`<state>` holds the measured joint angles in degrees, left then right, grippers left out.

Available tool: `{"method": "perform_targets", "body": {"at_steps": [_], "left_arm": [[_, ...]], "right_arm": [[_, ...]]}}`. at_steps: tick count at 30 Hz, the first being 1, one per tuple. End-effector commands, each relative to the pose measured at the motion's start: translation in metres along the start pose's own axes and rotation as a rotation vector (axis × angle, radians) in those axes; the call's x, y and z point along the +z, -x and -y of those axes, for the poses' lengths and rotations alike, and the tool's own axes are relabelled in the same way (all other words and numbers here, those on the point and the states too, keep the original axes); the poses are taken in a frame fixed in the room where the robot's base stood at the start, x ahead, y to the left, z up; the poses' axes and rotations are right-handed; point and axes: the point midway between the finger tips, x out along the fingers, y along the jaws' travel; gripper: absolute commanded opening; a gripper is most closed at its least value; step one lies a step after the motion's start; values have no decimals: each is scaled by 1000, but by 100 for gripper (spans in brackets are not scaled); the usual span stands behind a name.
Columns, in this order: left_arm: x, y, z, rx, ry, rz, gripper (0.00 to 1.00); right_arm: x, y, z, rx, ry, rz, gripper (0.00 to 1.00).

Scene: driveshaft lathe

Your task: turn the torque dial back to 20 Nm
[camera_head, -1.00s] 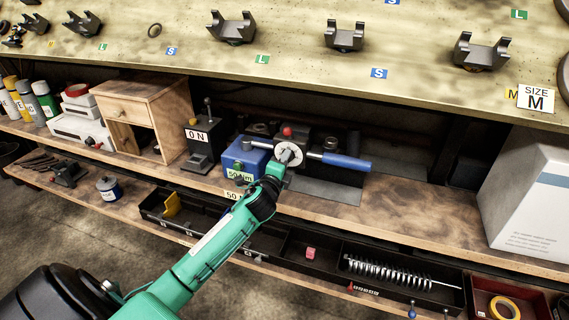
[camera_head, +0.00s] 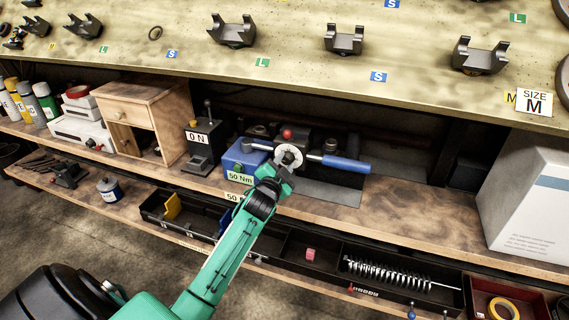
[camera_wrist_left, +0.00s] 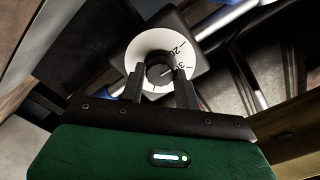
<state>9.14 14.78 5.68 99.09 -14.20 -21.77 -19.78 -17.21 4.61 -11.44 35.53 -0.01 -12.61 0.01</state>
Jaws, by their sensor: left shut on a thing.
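The torque dial (camera_head: 289,157) is a white disc with dark marks on the torque tool, at the middle of the shelf. In the left wrist view the dial (camera_wrist_left: 181,38) shows numbers that seem to include 20 and 3-something, and a dark knob (camera_wrist_left: 160,72) at its centre. My left gripper (camera_wrist_left: 160,82) is shut on this knob, a finger on each side. In the head view my left gripper (camera_head: 284,172) reaches the dial from below. The tool has a blue handle (camera_head: 346,163) to the right. The dial's pointer is too small to read. My right gripper is not in view.
A blue box (camera_head: 243,158) labelled 50 Nm stands left of the dial. A black ON lever unit (camera_head: 204,145) and a wooden cabinet (camera_head: 142,115) are further left. A black tray (camera_head: 300,262) lies below. The wooden shelf (camera_head: 420,212) is clear to the right.

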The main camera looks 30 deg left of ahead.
Motion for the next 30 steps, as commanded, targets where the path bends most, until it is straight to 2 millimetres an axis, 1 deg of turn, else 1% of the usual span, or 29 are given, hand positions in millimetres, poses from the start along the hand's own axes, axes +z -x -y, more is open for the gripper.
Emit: {"method": "perform_targets", "body": {"at_steps": [6, 12, 29, 30], "left_arm": [[1, 0, 0, 0, 127, 2, 10], [1, 0, 0, 0, 191, 2, 10], [1, 0, -1, 2, 220, 3, 10], [1, 0, -1, 2, 220, 3, 38]], "right_arm": [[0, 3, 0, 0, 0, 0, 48], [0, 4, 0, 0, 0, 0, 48], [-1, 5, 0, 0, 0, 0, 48], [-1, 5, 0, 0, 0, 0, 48]]}}
